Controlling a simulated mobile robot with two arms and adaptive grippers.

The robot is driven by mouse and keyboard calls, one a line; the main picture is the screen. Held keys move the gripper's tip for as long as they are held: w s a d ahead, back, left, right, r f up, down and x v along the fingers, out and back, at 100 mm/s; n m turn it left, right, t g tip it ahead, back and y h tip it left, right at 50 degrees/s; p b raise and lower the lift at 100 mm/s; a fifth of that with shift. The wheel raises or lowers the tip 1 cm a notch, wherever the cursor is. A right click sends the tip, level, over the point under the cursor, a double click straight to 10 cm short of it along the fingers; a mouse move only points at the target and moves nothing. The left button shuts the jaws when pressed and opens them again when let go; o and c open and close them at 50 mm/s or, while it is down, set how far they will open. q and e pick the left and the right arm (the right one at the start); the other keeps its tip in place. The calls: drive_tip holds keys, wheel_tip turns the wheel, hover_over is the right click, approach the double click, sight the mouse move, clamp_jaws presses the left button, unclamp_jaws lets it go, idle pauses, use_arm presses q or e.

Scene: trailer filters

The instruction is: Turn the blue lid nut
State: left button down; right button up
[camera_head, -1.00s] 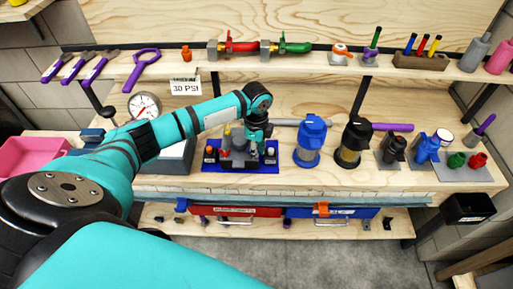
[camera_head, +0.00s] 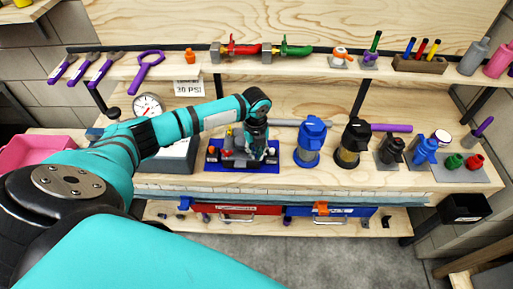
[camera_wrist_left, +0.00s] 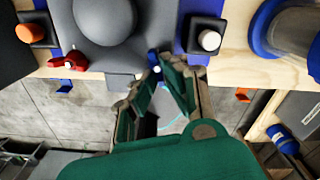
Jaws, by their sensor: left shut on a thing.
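The grey device (camera_head: 229,159) stands on a blue base plate on the bench, in the middle of the head view. My left gripper (camera_head: 258,153) reaches down at its right side. In the left wrist view, a small blue nut (camera_wrist_left: 153,59) with a pale centre sits at the front edge of the grey device (camera_wrist_left: 106,58). My left gripper (camera_wrist_left: 163,72) has its fingertips closed together at this nut and is shut on it. The fingers partly hide the nut. My right gripper is not in view.
A red knob (camera_wrist_left: 70,62), an orange knob (camera_wrist_left: 30,33) and a white knob (camera_wrist_left: 208,40) are close to the gripper. A blue-capped filter (camera_head: 308,140) and a black one (camera_head: 352,145) stand to the right. A gauge (camera_head: 147,106) stands to the left.

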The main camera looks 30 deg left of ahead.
use_arm(q)
drive_tip(key=shift+s+a+m, duration=0.1)
drive_tip(key=shift+m, duration=1.8)
drive_tip(key=c, duration=1.5)
unclamp_jaws()
drive_tip(key=shift+o, duration=0.2)
drive_tip(key=shift+r, duration=0.1)
wheel_tip(320, 180, up, 12)
